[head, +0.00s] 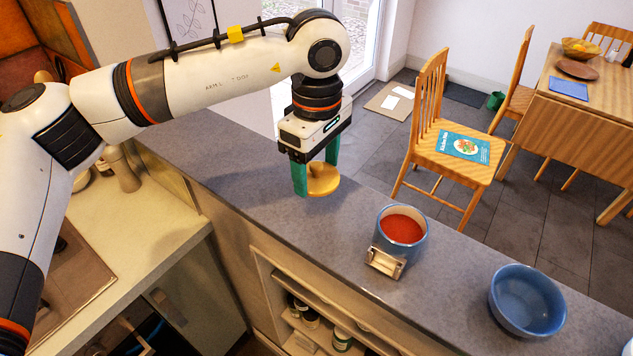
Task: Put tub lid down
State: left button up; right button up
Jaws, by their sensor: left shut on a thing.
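My left gripper (316,180) has green fingers and is shut on the tub lid (323,184), a round wooden disc with a small knob on top. The lid is at or just above the grey counter (240,170); I cannot tell whether it touches. The blue tub (386,243) stands upright and uncovered on the counter, to the right of and nearer than the lid. My right gripper does not show.
An empty blue bowl (527,300) stands farther right on the counter. Counter surface is clear to the left of the lid and between lid and tub. Below are shelves with jars (342,338). Beyond stand a wooden chair (455,150) with a book and a table (600,105).

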aim_at(316, 178)
pick_arm(q)
jog(key=shift+a+f, duration=0.1)
jog(key=shift+f, duration=0.75)
notch_tip(316, 178, down, 3)
jog(key=shift+w+p, duration=0.1)
jog(key=shift+p, duration=0.65)
jog(key=shift+f, duration=0.4)
jog(key=shift+f+b, duration=0.2)
jog(key=shift+b, duration=0.1)
jog(key=o, duration=0.9)
jog(key=shift+o, duration=0.2)
jog(key=shift+r, duration=0.1)
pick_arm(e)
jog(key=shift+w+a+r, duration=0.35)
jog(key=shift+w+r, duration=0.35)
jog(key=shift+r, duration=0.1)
